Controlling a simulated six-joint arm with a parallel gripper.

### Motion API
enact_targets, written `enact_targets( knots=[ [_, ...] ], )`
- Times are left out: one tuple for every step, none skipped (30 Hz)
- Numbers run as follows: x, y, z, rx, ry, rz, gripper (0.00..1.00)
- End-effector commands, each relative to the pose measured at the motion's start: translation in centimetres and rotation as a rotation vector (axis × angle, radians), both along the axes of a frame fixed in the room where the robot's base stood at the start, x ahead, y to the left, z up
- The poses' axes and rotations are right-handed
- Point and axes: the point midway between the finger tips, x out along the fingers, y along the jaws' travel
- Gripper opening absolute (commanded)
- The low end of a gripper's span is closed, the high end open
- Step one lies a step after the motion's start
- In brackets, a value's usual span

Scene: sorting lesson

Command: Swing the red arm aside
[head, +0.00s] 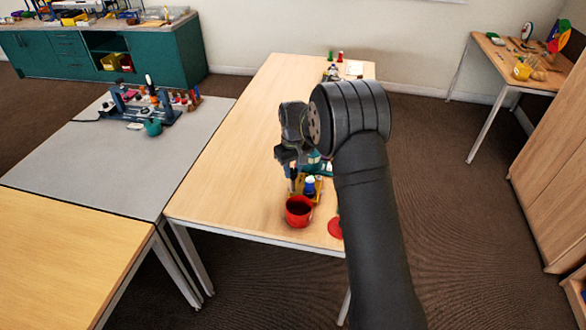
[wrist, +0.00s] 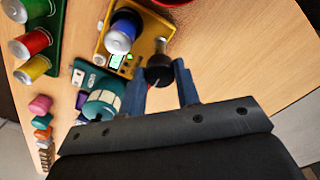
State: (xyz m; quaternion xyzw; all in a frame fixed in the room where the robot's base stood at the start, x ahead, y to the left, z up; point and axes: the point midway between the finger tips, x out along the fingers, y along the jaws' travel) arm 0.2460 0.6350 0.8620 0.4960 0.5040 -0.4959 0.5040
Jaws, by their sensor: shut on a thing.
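In the wrist view my gripper (wrist: 160,78) has its two blue fingers on either side of a dark round knob (wrist: 158,66) at the edge of a yellow device (wrist: 147,45). The fingers are shut on this knob. The yellow device carries a spool with a silver top (wrist: 121,36) and a small lit green display. In the head view my gripper (head: 293,182) points down beside the yellow device (head: 318,196), partly hidden by my arm. I cannot make out a red arm in either view.
A red bucket (head: 299,212) stands at the table's (head: 225,175) front, with a red disc (head: 335,228) to its right. In the wrist view, a green rack (wrist: 53,30) of coloured spools and a teal device (wrist: 102,100) are left of my gripper. The table's left side is clear.

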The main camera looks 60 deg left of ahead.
Motion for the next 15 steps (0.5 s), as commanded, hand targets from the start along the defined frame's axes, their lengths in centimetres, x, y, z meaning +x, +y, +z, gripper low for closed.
enact_targets(
  knots=[
    [0.04, 0.09, 0.07, 0.003, -0.001, 0.001, 0.07],
    [0.03, 0.09, 0.07, 0.003, -0.001, 0.0, 0.07],
    [0.03, 0.09, 0.07, 0.003, -0.001, 0.0, 0.07],
    [0.03, 0.09, 0.07, 0.003, -0.001, 0.0, 0.07],
    [0.03, 0.09, 0.07, 0.003, -0.001, 0.0, 0.33],
    [0.03, 0.08, 0.07, 0.003, -0.001, 0.0, 0.41],
    [0.02, 0.08, 0.06, 0.003, -0.001, 0.0, 0.47],
    [0.02, 0.07, 0.06, 0.002, -0.001, 0.0, 0.51],
    [0.02, 0.06, 0.05, 0.002, -0.001, 0.0, 0.51],
    [0.01, 0.05, 0.04, 0.002, -0.001, 0.0, 0.51],
    [0.01, 0.05, 0.04, 0.002, -0.001, 0.0, 0.51],
    [0.01, 0.04, 0.04, 0.001, -0.001, 0.0, 0.51],
    [0.01, 0.04, 0.03, 0.001, -0.001, -0.001, 0.51],
    [0.0, 0.04, 0.03, 0.001, -0.001, -0.001, 0.51],
    [0.0, 0.03, 0.04, 0.001, 0.0, -0.001, 0.51]
  ],
)
